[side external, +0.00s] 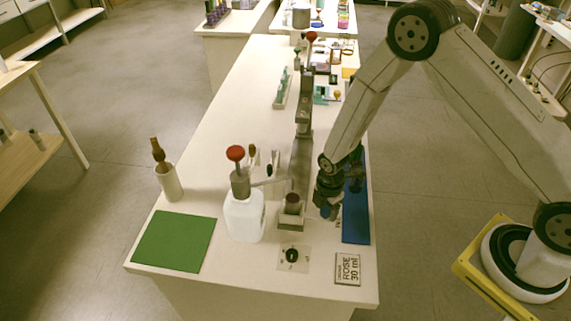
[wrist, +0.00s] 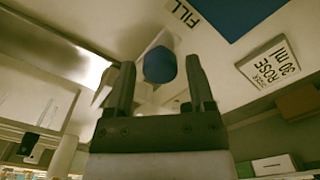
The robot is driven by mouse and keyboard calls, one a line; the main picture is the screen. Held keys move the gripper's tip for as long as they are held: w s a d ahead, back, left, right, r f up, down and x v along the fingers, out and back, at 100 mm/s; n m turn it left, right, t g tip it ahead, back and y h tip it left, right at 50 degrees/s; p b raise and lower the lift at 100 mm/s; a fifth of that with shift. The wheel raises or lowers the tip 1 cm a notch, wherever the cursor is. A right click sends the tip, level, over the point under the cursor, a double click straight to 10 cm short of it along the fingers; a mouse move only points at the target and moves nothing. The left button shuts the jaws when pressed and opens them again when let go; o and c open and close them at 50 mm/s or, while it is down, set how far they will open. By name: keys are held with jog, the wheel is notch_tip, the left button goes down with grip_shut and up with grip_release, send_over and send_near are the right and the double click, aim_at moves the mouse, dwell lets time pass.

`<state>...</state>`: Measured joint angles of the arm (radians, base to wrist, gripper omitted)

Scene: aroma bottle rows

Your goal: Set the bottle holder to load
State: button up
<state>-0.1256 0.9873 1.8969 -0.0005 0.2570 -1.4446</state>
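My gripper (side external: 328,205) points down beside the right side of the metal stand (side external: 302,150), near the table's front. In the wrist view its two fingers (wrist: 160,92) are apart. A blue knob (wrist: 160,65) shows between them, with a gap on each side; I cannot tell how far beyond the tips it is. The knob sits on a pale piece that seems to be part of the bottle holder. A "FILL" label (wrist: 181,14) lies close to it. A brown-topped cup (side external: 291,202) stands at the stand's foot. No "load" label is readable.
A white pump bottle with a red knob (side external: 244,215) stands left of the stand. A green mat (side external: 174,241), a small plate with a black ring (side external: 293,258) and a "ROSE 30 ml" card (side external: 347,269) lie in front. A blue mat (side external: 356,225) lies right of my gripper.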

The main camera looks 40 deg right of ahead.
grip_shut()
dwell(1.2)
